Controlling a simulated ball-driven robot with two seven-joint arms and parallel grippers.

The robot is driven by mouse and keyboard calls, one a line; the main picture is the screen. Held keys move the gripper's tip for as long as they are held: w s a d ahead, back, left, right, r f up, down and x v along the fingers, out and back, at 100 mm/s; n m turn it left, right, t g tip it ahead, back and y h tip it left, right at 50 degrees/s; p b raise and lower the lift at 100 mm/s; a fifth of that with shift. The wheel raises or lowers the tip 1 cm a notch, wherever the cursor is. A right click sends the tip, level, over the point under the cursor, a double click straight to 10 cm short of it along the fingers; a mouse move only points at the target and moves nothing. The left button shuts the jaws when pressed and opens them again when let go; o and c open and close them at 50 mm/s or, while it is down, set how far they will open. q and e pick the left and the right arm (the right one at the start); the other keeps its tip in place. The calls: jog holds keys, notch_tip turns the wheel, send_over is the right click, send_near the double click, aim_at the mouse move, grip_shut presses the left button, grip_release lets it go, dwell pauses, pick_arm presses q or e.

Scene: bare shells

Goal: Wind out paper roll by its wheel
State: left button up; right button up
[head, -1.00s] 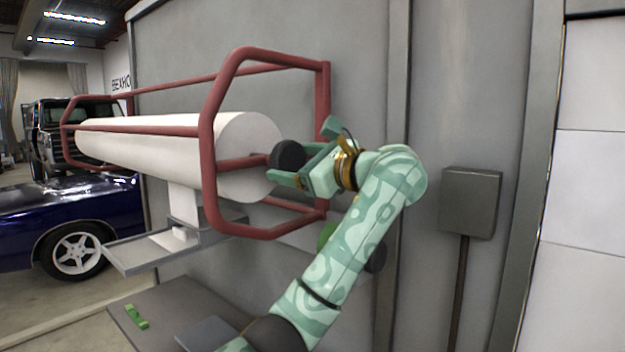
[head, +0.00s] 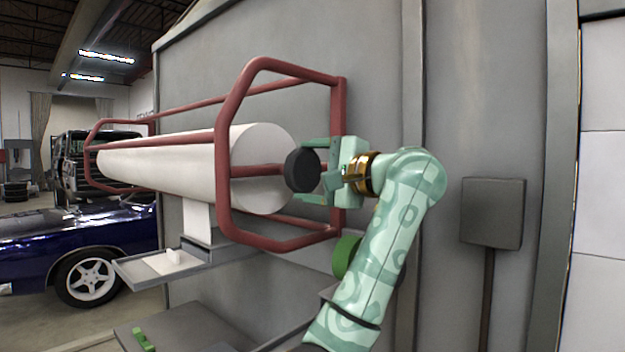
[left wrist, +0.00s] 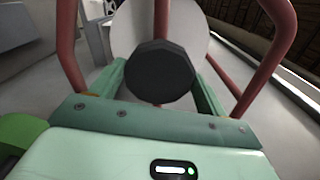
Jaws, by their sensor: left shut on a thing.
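The white paper roll (head: 190,165) lies sideways in a red tube frame (head: 222,170) on the grey wall. It also shows in the left wrist view (left wrist: 203,38), behind the wheel. The black wheel (head: 302,170) sits at the roll's near end and fills the middle of the left wrist view (left wrist: 160,72). My left gripper (head: 312,170) is shut on the wheel, with one finger on either side of it. In the left wrist view the fingers (left wrist: 160,88) flank the wheel. A strip of paper (head: 198,222) hangs below the roll. My right gripper is not in view.
A grey tray (head: 160,268) juts out below the roll with a small white block (head: 174,257) on it. A lower shelf (head: 190,328) carries a green object (head: 143,339). A grey box (head: 492,213) is on the wall at right. A blue car (head: 75,245) stands at left.

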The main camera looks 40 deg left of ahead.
pick_arm(q)
jog(key=n+b, duration=0.1)
jog(key=n, duration=0.2)
jog(key=shift+f, duration=0.2)
jog(key=shift+n+b, duration=0.45)
jog(key=shift+n, duration=1.05)
jog(key=shift+n, duration=0.3)
jog(key=o, duration=1.4)
jog(key=shift+a, duration=0.1)
jog(key=s+d, duration=0.1)
jog(key=d, duration=1.5)
jog(key=shift+d, duration=0.2)
